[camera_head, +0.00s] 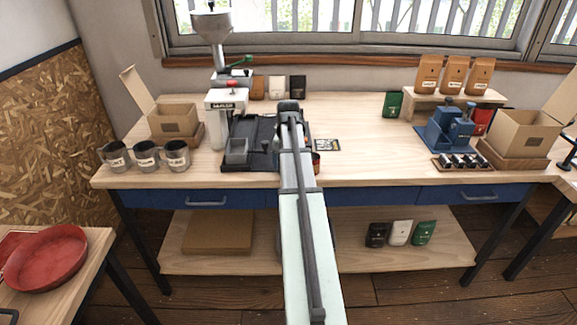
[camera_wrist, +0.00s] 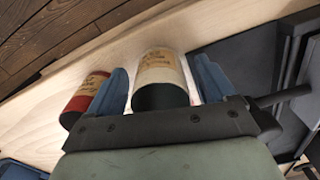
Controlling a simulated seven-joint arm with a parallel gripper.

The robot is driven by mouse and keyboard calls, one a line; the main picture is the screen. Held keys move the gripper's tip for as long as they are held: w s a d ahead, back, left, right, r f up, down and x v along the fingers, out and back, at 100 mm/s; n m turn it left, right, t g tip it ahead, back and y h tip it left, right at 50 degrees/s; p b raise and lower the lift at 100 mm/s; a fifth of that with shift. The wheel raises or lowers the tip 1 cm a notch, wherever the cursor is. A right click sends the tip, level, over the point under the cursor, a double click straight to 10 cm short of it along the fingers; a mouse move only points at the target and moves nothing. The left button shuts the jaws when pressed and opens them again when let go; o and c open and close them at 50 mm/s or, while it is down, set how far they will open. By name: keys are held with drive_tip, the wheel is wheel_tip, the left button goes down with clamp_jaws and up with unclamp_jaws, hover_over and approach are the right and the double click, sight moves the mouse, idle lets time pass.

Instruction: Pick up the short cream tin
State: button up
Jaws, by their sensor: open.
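A cream tin (camera_wrist: 158,76) with a tan label and a dark round end toward the camera stands between the two blue fingers of my gripper (camera_wrist: 160,68) in the wrist view. The fingers are open, one on each side of it; I cannot tell whether either touches it. A dark red tin (camera_wrist: 85,98) with a similar label is just outside the left finger. In the head view my arm covers the cream tin and the fingers; a sliver of a reddish tin (camera_head: 316,163) shows right of my arm.
Three mugs (camera_head: 147,154) stand at the table's left. A cardboard box (camera_head: 522,135) and blue stand (camera_head: 448,132) are at the right. The table's right-middle is mostly clear.

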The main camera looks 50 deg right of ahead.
drive_tip(key=shift+f, duration=0.2)
drive_tip(key=c, duration=1.1)
drive_tip(key=shift+r, duration=0.1)
